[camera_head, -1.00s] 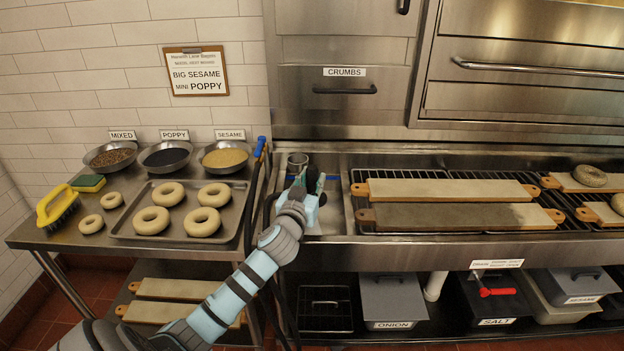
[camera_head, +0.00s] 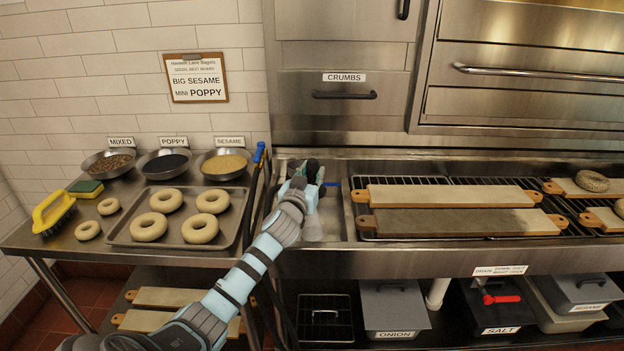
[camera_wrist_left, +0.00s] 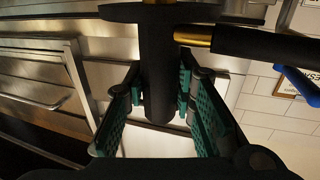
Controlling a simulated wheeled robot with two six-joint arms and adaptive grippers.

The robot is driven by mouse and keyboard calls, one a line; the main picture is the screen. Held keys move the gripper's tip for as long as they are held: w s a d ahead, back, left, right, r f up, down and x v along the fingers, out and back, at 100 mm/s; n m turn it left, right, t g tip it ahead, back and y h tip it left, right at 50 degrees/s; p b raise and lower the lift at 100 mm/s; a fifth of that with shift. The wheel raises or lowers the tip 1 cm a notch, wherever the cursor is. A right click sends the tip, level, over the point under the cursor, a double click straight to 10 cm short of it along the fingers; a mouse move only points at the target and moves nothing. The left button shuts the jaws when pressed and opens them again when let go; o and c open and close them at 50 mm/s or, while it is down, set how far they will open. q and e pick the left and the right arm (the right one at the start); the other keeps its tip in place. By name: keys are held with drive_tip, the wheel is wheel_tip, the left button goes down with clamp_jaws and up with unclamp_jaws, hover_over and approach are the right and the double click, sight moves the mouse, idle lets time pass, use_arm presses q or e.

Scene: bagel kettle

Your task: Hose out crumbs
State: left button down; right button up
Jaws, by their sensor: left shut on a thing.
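My left gripper (camera_head: 312,187) is over the left end of the steel sink trough (camera_head: 340,222). In the left wrist view its teal fingers (camera_wrist_left: 160,100) are closed around a black cylindrical grip (camera_wrist_left: 158,75). A brass fitting (camera_wrist_left: 193,36) and a black tube (camera_wrist_left: 250,45) adjoin it, so it looks like a hose sprayer. A pale patch (camera_head: 312,228) shows below the gripper; I cannot tell whether it is water. A drawer front labelled CRUMBS (camera_head: 344,95) is shut on the back wall. No crumbs can be made out. My right gripper is out of view.
Two long boards (camera_head: 450,194) lie on a rack right of the gripper. Left stands a table with a tray (camera_head: 120,238) of bagels, seed bowls (camera_head: 223,162) and a yellow brush (camera_head: 52,210). A blue-handled tool (camera_head: 259,152) stands at the table's right edge.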

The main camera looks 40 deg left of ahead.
use_arm(q)
drive_tip(key=shift+w+a+b, duration=0.4)
drive_tip(key=shift+w+a, duration=0.55)
drive_tip(key=shift+w, duration=0.3)
idle(0.4)
